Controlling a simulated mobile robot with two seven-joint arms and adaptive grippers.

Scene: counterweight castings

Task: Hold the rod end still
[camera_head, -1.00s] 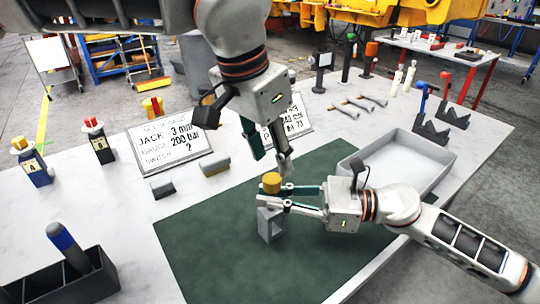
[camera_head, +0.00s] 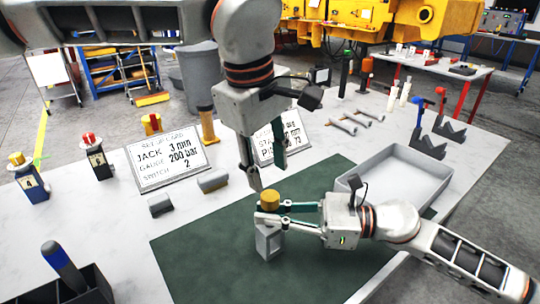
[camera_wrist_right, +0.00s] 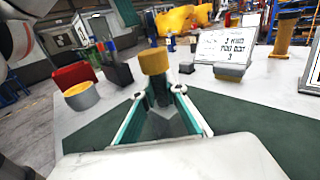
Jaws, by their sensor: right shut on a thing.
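A grey block-like piece (camera_head: 268,243) stands upright on the green mat (camera_head: 215,265), with a yellow round cap (camera_head: 269,200) at its top. I cannot tell which part is the rod end. My right gripper (camera_head: 268,214) reaches in from the right and is shut on the grey piece just below the cap. In the right wrist view the yellow cap (camera_wrist_right: 154,62) shows beyond the fingertips, with grey surface (camera_wrist_right: 162,125) between the fingers. My left gripper (camera_head: 267,177) hangs just above the cap, pointing down, its fingers apart and empty.
A grey tray (camera_head: 392,178) lies right of the mat, behind my right arm. Two sign boards (camera_head: 168,158) stand behind the mat. A dark bin (camera_head: 75,288) is at front left. The mat's front is clear.

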